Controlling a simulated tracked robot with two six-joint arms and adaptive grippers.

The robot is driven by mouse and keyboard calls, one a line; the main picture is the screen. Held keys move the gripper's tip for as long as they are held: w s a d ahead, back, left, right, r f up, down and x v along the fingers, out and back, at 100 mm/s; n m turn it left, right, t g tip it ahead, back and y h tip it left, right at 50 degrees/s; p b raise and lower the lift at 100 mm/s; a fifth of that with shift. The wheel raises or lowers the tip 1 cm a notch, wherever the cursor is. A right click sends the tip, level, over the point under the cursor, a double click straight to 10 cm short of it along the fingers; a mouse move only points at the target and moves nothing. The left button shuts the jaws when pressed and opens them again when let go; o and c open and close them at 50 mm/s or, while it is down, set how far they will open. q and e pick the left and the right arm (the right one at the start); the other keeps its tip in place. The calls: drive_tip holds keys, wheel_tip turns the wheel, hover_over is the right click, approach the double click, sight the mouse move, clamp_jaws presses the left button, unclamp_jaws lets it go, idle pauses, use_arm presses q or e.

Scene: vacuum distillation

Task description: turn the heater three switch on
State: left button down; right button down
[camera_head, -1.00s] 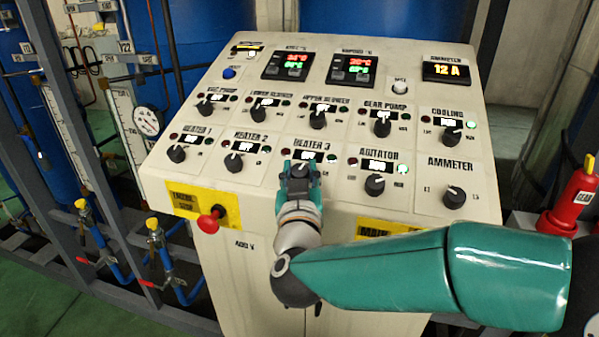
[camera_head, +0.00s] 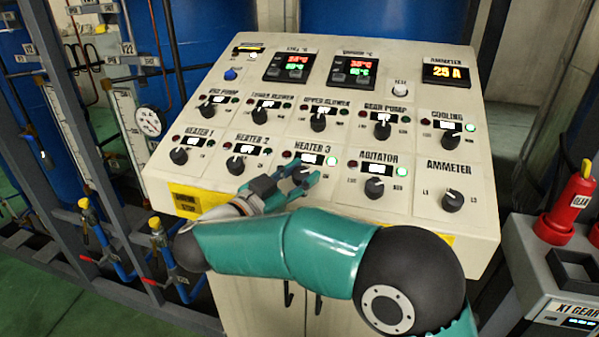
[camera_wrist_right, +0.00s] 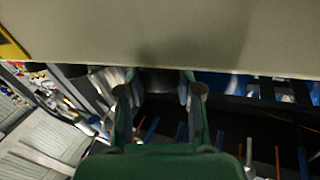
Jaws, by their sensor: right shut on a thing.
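The heater three switch (camera_head: 299,177) is a dark knob below the "HEATER 3" label on the sloping panel, partly hidden by my gripper. The small display (camera_head: 309,159) above it is lit, and the green lamp (camera_head: 332,162) to its right glows. In the right wrist view the fingers (camera_wrist_right: 160,95) stand on both sides of the dark knob (camera_wrist_right: 164,82), close against the panel face (camera_wrist_right: 180,35). My left gripper is not in view.
The heater 2 knob (camera_head: 235,165) and agitator knob (camera_head: 374,188) flank the switch. The ammeter display (camera_head: 446,75) reads 25 A. A red extinguisher-like object (camera_head: 570,205) stands to the right. Blue tanks (camera_head: 200,40) and pipes stand behind and left.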

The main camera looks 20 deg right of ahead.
drive_tip(key=shift+a, duration=0.1)
idle(0.4)
drive_tip(key=c, duration=0.7)
unclamp_jaws()
drive_tip(key=shift+c, duration=0.2)
drive_tip(key=v, duration=0.7)
drive_tip(key=shift+a, duration=0.3)
